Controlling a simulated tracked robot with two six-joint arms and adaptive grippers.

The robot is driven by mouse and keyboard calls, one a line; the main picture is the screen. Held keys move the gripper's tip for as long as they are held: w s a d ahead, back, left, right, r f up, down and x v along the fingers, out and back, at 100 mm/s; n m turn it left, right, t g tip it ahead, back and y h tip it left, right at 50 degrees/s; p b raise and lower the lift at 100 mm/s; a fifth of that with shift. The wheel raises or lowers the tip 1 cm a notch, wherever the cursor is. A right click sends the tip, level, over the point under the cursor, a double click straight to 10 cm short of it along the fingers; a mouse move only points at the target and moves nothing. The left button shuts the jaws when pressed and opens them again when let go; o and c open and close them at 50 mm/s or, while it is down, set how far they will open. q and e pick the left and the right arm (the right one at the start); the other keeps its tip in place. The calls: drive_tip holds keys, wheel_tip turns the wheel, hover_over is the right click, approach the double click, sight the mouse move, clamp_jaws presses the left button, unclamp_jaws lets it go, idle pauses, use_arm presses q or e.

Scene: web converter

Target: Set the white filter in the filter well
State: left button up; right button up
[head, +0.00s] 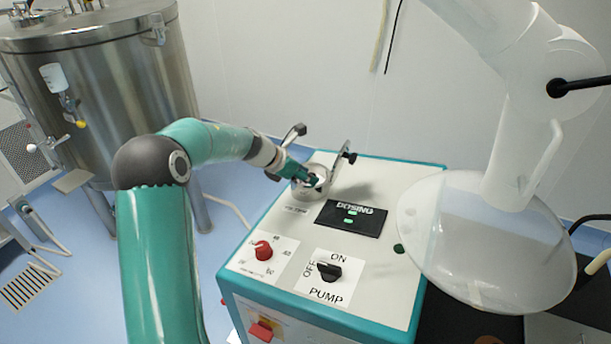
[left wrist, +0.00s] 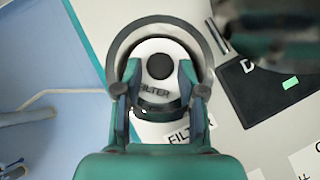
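The white filter (left wrist: 158,84) has a dark round centre and a printed label. In the left wrist view it lies within the round rim of the filter well (left wrist: 119,48). I cannot tell how deep it sits. My left gripper (left wrist: 159,72) has a finger on each side of the filter, and they look closed on it. In the head view my left gripper (head: 311,181) points down into the filter well (head: 322,187) at the machine's back left corner, hiding most of the filter. My right gripper is not in view.
The well's lid (head: 340,158) stands open with a black knob. The machine top (head: 384,180) carries a dosing display (head: 351,217), a red knob (head: 263,250) and a black pump switch (head: 329,271). A translucent white hood (head: 475,245) overhangs the right. A steel tank (head: 115,85) stands at left.

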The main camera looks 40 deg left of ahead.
use_arm(q)
drive_tip(key=v, duration=1.1)
drive_tip(key=shift+r, duration=0.15)
drive_tip(key=shift+s, duration=0.15)
